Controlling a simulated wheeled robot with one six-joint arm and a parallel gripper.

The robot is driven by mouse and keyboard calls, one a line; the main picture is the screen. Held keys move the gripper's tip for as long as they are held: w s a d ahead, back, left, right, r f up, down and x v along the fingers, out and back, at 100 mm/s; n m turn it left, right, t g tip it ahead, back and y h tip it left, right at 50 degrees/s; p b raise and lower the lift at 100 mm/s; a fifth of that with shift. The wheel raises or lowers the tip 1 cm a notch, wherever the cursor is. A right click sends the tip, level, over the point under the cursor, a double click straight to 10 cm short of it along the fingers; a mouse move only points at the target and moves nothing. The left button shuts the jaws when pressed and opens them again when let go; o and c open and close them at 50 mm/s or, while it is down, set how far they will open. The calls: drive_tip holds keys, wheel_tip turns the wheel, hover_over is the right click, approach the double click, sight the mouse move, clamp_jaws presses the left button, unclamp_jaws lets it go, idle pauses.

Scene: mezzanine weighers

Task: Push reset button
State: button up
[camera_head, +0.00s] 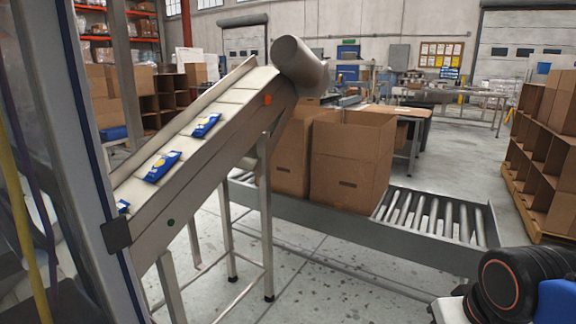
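No part is clearly readable as a reset button. A small green round spot (171,222) sits low on the side of the inclined conveyor (215,143); I cannot tell whether it is a button. A small orange part (267,99) sits near the conveyor's upper end. A dark box (117,235) is fixed to the upright post at the left; its front face is not visible. My gripper is out of view.
Blue-and-yellow packets (162,166) lie on the inclined belt. Large cardboard boxes (352,160) stand on the roller conveyor (430,215), which crosses ahead. Stacked cartons (548,150) rest on a pallet at the right. Clear concrete floor (345,290) lies in front of the rollers.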

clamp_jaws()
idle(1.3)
